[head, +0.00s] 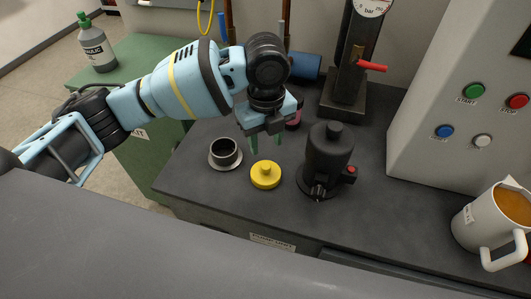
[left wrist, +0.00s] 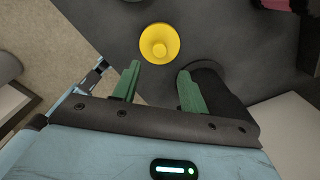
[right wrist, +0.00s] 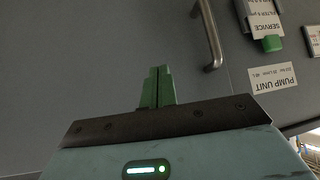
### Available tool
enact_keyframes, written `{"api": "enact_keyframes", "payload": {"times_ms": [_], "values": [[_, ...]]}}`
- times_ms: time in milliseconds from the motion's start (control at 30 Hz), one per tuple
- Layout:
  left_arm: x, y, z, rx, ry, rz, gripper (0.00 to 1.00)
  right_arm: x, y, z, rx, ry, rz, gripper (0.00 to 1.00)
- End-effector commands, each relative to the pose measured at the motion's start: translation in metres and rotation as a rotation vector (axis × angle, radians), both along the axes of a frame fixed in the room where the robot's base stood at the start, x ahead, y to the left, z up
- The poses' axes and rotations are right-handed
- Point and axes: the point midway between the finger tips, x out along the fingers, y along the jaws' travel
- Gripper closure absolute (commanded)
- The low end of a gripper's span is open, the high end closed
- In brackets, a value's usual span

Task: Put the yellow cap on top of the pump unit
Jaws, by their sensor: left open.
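The yellow cap (head: 265,175) lies flat on the dark bench, with a small knob on top. It also shows ahead of the fingers in the left wrist view (left wrist: 160,43). The black pump unit (head: 328,160), with a red knob on its side, stands upright to the right of the cap. A dark shape that looks like it is partly behind a finger in the left wrist view (left wrist: 225,90). My left gripper (head: 266,145) is open and empty, above the cap and apart from it. My right gripper (right wrist: 157,88) is shut and empty before a grey cabinet front.
A black cup (head: 224,151) on a saucer stands left of the cap. A gauge stand (head: 345,95) with a red lever is behind the pump unit. A control cabinet (head: 440,130) and a mug (head: 487,222) stand at right. The bench in front of the cap is clear.

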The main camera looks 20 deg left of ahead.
Motion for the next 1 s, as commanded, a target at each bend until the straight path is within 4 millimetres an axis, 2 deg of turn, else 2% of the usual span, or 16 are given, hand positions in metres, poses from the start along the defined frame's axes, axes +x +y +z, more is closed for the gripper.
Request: {"api": "enact_keyframes", "payload": {"times_ms": [100, 233, 633, 1000], "values": [[0.0, 0.0, 0.021, -0.001, -0.002, 0.0, 0.57, 0.001, 0.0, 0.001, -0.001, -0.003, 0.0, 1.0], [0.0, 0.0, 0.033, 0.0, 0.0, 0.001, 0.57, 0.001, -0.001, 0.001, -0.002, -0.003, 0.001, 1.0], [0.0, 0.0, 0.04, 0.001, 0.002, 0.0, 0.57, 0.001, -0.002, 0.0, -0.005, -0.002, 0.002, 1.0], [0.0, 0.0, 0.04, 0.001, 0.002, 0.0, 0.57, 0.002, -0.002, 0.002, -0.005, -0.008, 0.0, 0.52]]}}
